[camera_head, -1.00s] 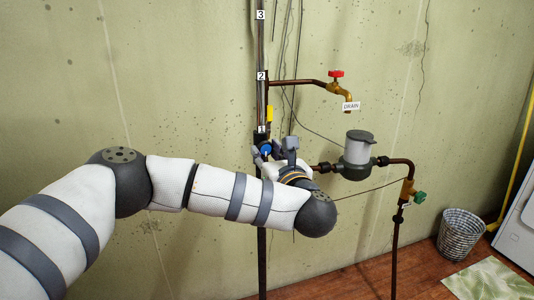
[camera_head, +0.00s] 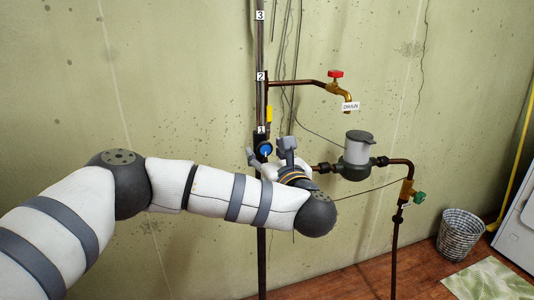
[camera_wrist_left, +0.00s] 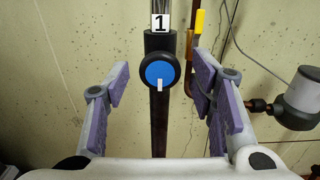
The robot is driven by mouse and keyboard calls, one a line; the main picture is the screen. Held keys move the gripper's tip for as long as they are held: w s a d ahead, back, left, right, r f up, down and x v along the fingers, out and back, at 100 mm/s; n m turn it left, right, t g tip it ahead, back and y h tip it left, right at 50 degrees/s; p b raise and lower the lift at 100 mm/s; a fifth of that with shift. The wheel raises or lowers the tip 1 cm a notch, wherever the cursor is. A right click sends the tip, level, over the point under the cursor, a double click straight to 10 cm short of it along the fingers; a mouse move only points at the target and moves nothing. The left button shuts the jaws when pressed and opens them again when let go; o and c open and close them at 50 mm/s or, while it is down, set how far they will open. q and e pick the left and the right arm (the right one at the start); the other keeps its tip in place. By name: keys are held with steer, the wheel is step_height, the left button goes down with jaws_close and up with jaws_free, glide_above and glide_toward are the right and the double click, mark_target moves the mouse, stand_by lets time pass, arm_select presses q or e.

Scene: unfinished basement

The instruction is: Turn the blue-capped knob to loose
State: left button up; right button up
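The blue-capped knob (camera_head: 265,148) sits on the vertical pipe just below the label "1". In the left wrist view the knob (camera_wrist_left: 164,68) has a black rim, a blue face and a white mark pointing straight down. My left gripper (camera_head: 268,151) is at the knob. In the wrist view the left gripper (camera_wrist_left: 160,84) is open, with one purple-padded finger on each side of the knob and clear gaps to both. Nothing is between the fingers but the knob and pipe behind. My right gripper is in neither view.
A red-handled drain tap (camera_head: 336,74) sticks out above right. A grey canister (camera_head: 358,148) and a green-handled valve (camera_head: 419,197) are right of my gripper. A yellow lever (camera_wrist_left: 197,24) is close beside the pipe. A wastebasket (camera_head: 460,232) stands on the floor at right.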

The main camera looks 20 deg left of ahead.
arm_select(q)
steer(key=v, duration=1.2)
